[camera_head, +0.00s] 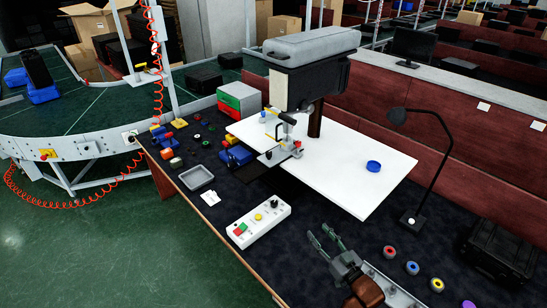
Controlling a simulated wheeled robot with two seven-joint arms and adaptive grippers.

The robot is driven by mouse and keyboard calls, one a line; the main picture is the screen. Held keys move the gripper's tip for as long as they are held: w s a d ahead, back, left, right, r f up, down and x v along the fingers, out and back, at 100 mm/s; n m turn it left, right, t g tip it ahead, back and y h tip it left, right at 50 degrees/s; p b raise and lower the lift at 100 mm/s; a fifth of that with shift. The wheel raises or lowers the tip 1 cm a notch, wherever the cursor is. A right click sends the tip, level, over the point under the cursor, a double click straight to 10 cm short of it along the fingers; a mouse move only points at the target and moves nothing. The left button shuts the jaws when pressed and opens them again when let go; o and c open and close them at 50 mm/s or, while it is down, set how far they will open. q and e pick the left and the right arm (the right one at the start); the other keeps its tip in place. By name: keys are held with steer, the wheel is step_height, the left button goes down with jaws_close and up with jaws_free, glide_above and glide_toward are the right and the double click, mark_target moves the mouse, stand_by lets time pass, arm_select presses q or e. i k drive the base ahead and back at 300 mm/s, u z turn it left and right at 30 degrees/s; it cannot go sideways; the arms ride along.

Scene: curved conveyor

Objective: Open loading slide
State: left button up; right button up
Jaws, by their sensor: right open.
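A machine with a grey top cover and dark body (312,75) stands on the dark table at the upper middle. Below it is a small metal fixture (284,150) with an upright black-handled lever, at the left edge of a white board (360,165). This is the likely loading slide, but I cannot tell whether it is open or closed. My right gripper (319,234) is at the lower middle, open and empty, with its fingers pointing up and left. It is apart from the fixture, below the white board. My left gripper is not in view.
A white button box (259,222) lies left of my right gripper. A grey tray (197,178) and small coloured parts are farther left. A blue ring (374,166) sits on the board. A black lamp (437,165) stands at right, near several coloured discs. A conveyor (75,110) curves behind.

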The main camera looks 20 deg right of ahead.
mark_target(282, 151)
steer(key=i, duration=1.5)
